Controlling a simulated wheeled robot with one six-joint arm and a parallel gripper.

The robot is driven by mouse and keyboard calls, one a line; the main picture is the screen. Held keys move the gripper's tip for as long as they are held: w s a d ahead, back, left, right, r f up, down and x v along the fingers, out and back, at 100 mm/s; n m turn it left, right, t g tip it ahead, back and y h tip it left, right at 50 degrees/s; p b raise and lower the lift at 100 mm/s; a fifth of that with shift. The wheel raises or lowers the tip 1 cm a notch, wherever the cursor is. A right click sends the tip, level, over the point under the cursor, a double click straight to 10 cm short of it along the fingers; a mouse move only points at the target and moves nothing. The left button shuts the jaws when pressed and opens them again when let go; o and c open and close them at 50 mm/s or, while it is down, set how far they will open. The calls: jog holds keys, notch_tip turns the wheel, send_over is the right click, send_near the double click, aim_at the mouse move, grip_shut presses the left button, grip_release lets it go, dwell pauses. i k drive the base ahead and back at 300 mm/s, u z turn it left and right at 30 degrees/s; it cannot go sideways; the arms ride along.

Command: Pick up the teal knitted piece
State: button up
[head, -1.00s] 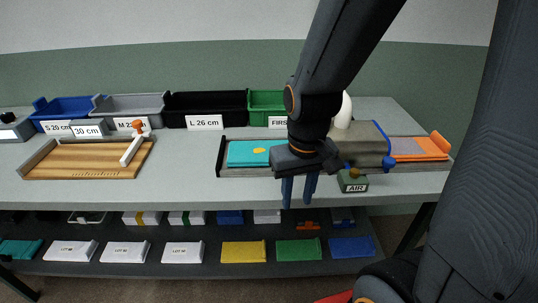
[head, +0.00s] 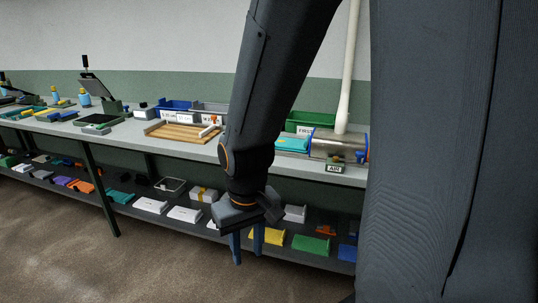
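The teal knitted piece (head: 291,144) lies flat on the bench beside the metal cylinder of the air machine. My arm hides its left part, and the yellow mark on it is not visible now. My gripper (head: 246,248) points down in front of the bench, to the left of and nearer than the teal piece. Its two blue fingers are apart with nothing seen between them.
The metal cylinder (head: 338,146) and AIR box (head: 335,169) stand right of the piece. A wooden board (head: 180,133), blue bin (head: 173,106) and green bin (head: 311,121) are on the bench (head: 130,130). The lower shelf holds white and coloured packs. The floor (head: 60,240) in front is clear.

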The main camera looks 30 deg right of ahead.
aim_at(284, 143)
jog(key=z, duration=0.65)
jog(key=i, duration=0.55)
jog(key=z, duration=0.6)
